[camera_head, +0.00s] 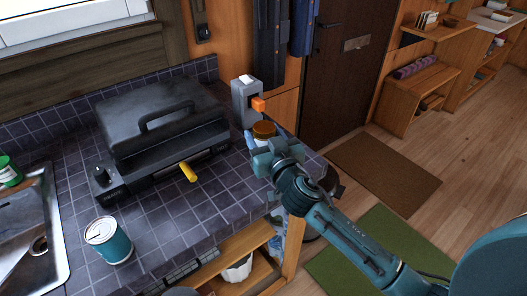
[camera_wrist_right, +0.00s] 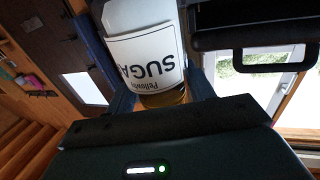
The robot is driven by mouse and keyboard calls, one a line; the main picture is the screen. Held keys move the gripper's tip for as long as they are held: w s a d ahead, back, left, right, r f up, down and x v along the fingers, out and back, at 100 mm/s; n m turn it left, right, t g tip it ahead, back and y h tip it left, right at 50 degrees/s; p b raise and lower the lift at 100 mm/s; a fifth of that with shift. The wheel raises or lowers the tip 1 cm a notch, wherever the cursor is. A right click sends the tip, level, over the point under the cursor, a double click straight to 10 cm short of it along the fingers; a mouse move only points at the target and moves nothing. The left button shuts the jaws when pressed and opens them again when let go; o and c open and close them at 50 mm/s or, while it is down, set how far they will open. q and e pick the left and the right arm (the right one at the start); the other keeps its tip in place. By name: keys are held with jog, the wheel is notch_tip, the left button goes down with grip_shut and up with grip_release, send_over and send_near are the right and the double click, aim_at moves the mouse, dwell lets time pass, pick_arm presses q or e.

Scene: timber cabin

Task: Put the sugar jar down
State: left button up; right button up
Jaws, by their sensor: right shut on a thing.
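The sugar jar shows in the head view as a brown lid (camera_head: 264,129) with a little of the body below it, near the counter's right end. My right gripper (camera_head: 271,154) is around it and hides most of its body. In the right wrist view the jar's white label (camera_wrist_right: 146,62) reads "SUGA" upside down, and the jar sits between the two fingers of my right gripper (camera_wrist_right: 160,95), which is shut on it. I cannot tell whether the jar's base touches the dark tiled counter (camera_head: 205,208). My left gripper is not in view.
A grey box-shaped device with an orange part (camera_head: 246,100) stands just behind the jar. A black grill (camera_head: 165,125) is to the left, with a yellow-handled thing (camera_head: 188,172) before it. A teal can (camera_head: 108,241) stands front left by the sink (camera_head: 57,240). The counter's front middle is bare.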

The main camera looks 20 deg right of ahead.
jog(key=shift+f+b, duration=0.45)
jog(key=shift+f, duration=1.65)
jog(key=shift+f, duration=0.1)
jog(key=shift+f+b, duration=0.2)
jog(key=shift+b, duration=0.1)
jog(key=o, duration=1.1)
jog(key=shift+r, duration=0.1)
